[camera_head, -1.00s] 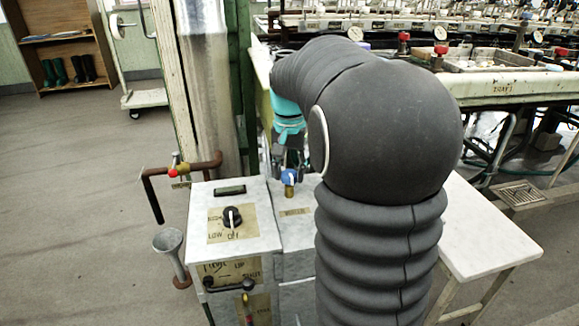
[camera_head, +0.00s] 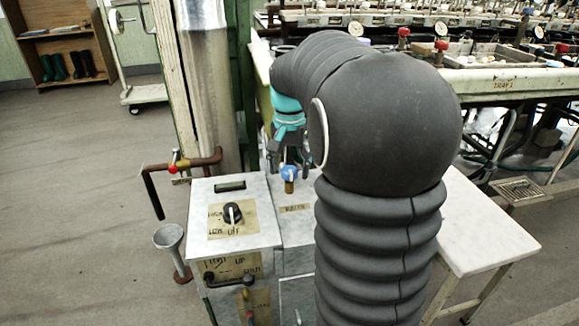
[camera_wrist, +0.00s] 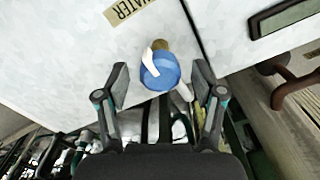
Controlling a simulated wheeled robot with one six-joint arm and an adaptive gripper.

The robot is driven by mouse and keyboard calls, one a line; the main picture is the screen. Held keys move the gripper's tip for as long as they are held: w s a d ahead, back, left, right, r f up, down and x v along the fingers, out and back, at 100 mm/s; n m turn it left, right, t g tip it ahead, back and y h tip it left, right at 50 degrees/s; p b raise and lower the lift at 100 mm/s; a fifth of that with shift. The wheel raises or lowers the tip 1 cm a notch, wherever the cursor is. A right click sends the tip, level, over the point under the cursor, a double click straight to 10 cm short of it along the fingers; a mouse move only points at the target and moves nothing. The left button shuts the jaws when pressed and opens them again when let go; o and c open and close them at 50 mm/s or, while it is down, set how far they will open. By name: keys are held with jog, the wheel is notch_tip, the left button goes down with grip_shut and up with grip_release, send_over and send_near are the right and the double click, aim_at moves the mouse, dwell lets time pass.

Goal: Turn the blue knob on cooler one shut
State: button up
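The blue knob (camera_head: 290,173) sits on a brass stem on top of the metal box beside the dial box, behind a tan label. In the wrist view the blue knob (camera_wrist: 160,71) has a pale lever across it and lies between and just beyond my two fingertips. My gripper (camera_wrist: 161,82) is open, with a finger on each side of the knob and a gap to both. In the head view my gripper (camera_head: 289,150) is small and partly hidden by my arm, just behind the knob. The wrist view shows the label reading "WATER" (camera_wrist: 130,10).
The dial box (camera_head: 222,245) with a black knob (camera_head: 232,214) stands left of the blue knob. A rusty pipe with a red-handled valve (camera_head: 174,170) and a grey funnel (camera_head: 170,240) stand further left. A white table (camera_head: 490,225) is at right. My arm hides much of the middle.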

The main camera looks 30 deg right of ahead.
aim_at(289, 166)
notch_tip(289, 166, up, 12)
dwell(0.6)
dwell(0.5)
jog(key=shift+n+t, duration=0.4)
jog(key=shift+n, duration=0.5)
jog(key=f, duration=0.2)
jog(key=w+f, duration=0.1)
jog(key=shift+w+d+f, duration=0.15)
jog(key=shift+d+f, duration=0.05)
jog(key=shift+f, duration=0.2)
jog(key=s+a+f+n+t, duration=0.2)
jog(key=s+a, duration=0.5)
jog(key=s, duration=0.4)
jog(key=s+a+f+n+t, duration=0.2)
jog(key=s+a+f+n, duration=0.3)
jog(key=s+a, duration=0.3)
jog(key=shift+s+f+t, duration=0.4)
jog(key=shift+s+f, duration=0.25)
jog(key=shift+s, duration=1)
